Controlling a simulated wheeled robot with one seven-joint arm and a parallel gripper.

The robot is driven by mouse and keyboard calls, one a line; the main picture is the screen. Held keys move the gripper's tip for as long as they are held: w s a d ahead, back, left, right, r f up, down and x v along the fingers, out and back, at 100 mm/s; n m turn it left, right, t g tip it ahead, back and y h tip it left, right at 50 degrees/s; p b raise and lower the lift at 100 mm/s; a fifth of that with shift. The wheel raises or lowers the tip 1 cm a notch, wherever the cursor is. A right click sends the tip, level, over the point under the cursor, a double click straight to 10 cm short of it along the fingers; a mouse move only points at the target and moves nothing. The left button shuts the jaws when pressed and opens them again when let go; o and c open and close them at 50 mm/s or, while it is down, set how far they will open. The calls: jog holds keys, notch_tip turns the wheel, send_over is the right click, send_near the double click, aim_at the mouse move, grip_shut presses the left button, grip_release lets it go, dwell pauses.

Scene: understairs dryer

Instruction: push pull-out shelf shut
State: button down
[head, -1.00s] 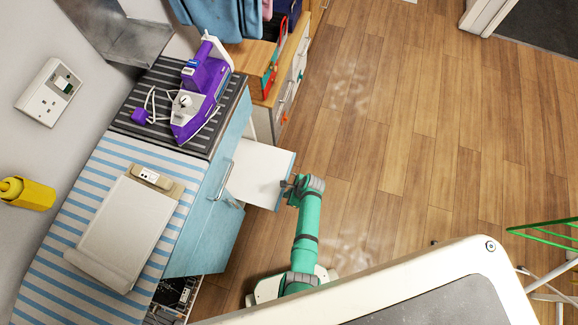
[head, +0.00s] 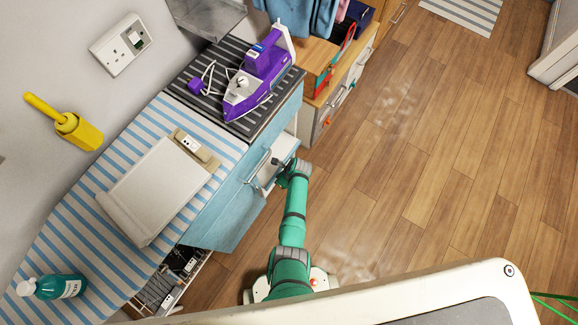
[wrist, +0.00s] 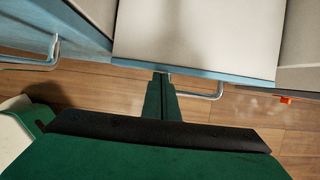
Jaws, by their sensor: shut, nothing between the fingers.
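The pull-out shelf (head: 283,146) is a white board with a blue front edge, in the blue cabinet (head: 228,208) under the striped worktop. In the head view only a short part of it sticks out. In the wrist view its white top (wrist: 200,35) and blue front edge (wrist: 190,72) lie straight ahead. My gripper (head: 283,163) is at the shelf's front edge. In the wrist view its shut fingers (wrist: 161,76) hold nothing and meet the blue edge near its middle; I cannot tell if they touch it. A metal handle (wrist: 205,96) shows below the edge.
A purple iron (head: 257,78) stands on the dark striped top above the shelf. Another bar handle (head: 258,167) sticks out from the blue front to the left. A drawer unit (head: 338,100) with orange and teal handles stands beyond. The wooden floor (head: 420,180) at right is clear.

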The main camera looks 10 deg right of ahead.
jog(key=shift+w+a, duration=1.1)
jog(key=shift+a, duration=0.1)
jog(key=shift+w+a, duration=0.2)
jog(key=shift+w+a+r, duration=0.1)
jog(key=shift+r, duration=0.05)
jog(key=s+d, duration=0.2)
jog(key=s, duration=0.1)
send_near(272, 172)
jog(key=s+d+r, duration=0.2)
jog(key=s+d, duration=0.2)
jog(key=shift+s+r, duration=0.25)
jog(key=shift+r, duration=0.15)
jog(key=shift+d, duration=0.1)
